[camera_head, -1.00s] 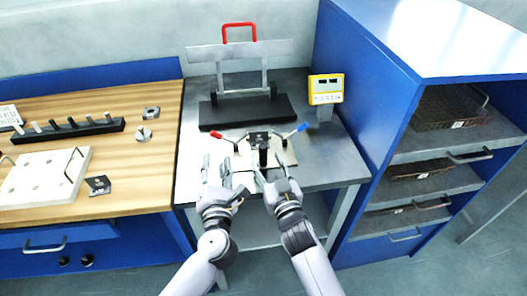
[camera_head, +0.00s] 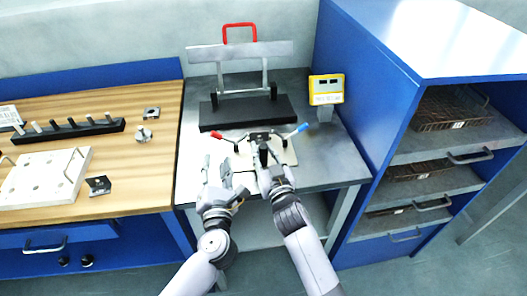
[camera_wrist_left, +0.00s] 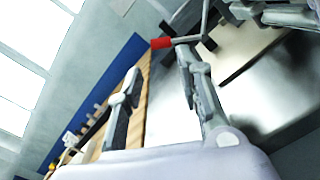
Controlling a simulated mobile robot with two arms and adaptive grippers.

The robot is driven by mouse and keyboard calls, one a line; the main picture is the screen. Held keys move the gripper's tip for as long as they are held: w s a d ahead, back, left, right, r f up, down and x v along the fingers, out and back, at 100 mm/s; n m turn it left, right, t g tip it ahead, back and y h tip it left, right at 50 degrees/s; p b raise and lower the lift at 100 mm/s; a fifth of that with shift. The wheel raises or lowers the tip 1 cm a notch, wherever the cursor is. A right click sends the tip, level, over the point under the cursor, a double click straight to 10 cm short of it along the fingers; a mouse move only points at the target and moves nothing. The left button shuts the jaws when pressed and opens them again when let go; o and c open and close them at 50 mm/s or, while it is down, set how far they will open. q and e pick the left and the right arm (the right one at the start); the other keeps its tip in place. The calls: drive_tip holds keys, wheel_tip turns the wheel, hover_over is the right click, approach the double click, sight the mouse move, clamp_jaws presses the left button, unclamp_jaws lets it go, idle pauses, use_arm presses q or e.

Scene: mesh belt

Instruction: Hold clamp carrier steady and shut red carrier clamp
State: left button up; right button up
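The clamp carrier (camera_head: 289,153) is a pale plate with a dark block in its middle, lying on the grey bench. The red clamp handle (camera_head: 216,134) sticks out to its left, and a blue handle (camera_head: 302,128) to its right. My left gripper (camera_head: 215,168) is open and empty, just in front of the red handle. In the left wrist view its fingers (camera_wrist_left: 158,64) are apart, and the red handle (camera_wrist_left: 161,43) shows near the right fingertip. My right gripper (camera_head: 271,170) is at the carrier's front edge by the dark block. Its fingertips are too small to judge their grip.
A black stand (camera_head: 246,111) with a grey plate and red handle is behind the carrier. A yellow display (camera_head: 326,89) stands at the back right, beside a blue shelf unit (camera_head: 370,80). A wooden table (camera_head: 150,185) with parts is on the left.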

clamp_jaws()
drive_tip(key=shift+o, duration=2)
unclamp_jaws()
clamp_jaws()
